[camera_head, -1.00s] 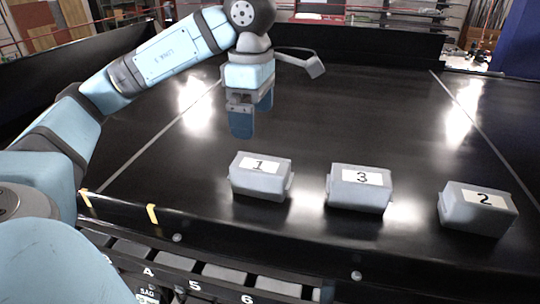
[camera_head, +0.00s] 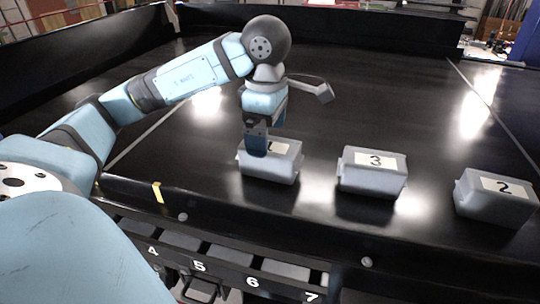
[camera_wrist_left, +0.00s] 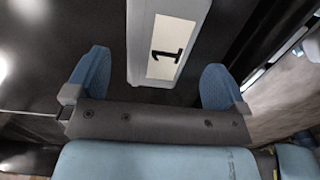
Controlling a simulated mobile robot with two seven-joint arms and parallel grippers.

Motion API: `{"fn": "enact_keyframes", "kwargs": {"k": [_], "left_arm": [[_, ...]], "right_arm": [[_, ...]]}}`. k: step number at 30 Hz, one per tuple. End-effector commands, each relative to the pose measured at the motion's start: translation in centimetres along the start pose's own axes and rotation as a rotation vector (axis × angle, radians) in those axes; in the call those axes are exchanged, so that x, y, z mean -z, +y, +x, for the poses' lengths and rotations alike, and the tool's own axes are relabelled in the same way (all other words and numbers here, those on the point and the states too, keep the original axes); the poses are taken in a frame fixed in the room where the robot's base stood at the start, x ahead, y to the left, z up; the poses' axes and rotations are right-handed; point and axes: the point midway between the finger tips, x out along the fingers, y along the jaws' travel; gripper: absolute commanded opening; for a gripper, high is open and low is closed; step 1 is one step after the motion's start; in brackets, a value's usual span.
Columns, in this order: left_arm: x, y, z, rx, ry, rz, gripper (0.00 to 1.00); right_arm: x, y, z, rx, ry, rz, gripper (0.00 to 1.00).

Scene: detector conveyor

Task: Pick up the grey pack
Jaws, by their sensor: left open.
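Three grey packs with white number labels stand in a row on the black conveyor. Pack 1 (camera_head: 272,168) is at the left, pack 3 (camera_head: 371,180) in the middle and pack 2 (camera_head: 495,203) at the right. My left gripper (camera_head: 257,148) is open at pack 1 and hides part of its label. In the left wrist view, the blue fingers of my left gripper (camera_wrist_left: 155,82) stand apart, one on each side of pack 1 (camera_wrist_left: 168,50), with gaps visible. Whether they reach down beside the pack is unclear. My right gripper is not in view.
The conveyor (camera_head: 370,105) is bare behind the packs. A dark side wall (camera_head: 320,22) closes its far side. Numbered compartments (camera_head: 225,258) run below the near edge. Gaps separate the packs.

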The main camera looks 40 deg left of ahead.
Motion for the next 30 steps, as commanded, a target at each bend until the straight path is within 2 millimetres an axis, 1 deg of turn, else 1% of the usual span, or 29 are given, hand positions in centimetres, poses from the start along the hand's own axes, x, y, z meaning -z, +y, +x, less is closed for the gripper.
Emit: {"fn": "enact_keyframes", "kwargs": {"k": [5, 6, 9, 12, 18, 23, 24, 27, 30], "left_arm": [[-0.5, 0.1, 2.4, 0.005, 0.003, 0.001, 1.0], [-0.6, 0.2, 3.1, 0.005, 0.003, 0.001, 1.0], [-0.6, 0.2, 4.3, 0.004, 0.002, 0.0, 1.0], [-0.6, 0.2, 4.8, 0.002, 0.0, 0.001, 1.0], [-0.6, 0.2, 4.8, 0.001, 0.0, 0.001, 1.0], [-0.6, 0.2, 4.8, 0.001, 0.0, 0.001, 0.63], [-0.6, 0.2, 4.8, 0.001, 0.0, 0.001, 0.54], [-0.6, 0.2, 4.8, 0.001, 0.0, 0.001, 0.33], [-0.6, 0.2, 4.7, 0.0, 0.0, 0.001, 0.33]], "right_arm": [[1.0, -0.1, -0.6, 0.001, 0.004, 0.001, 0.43], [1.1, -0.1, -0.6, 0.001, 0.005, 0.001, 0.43], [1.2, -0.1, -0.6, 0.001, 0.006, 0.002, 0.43], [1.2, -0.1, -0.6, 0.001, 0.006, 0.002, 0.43], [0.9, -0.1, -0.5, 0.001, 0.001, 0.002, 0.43], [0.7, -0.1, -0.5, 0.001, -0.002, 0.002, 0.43], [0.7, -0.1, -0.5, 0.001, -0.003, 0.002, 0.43], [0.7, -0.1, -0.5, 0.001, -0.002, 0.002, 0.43], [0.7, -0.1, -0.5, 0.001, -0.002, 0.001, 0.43]]}}
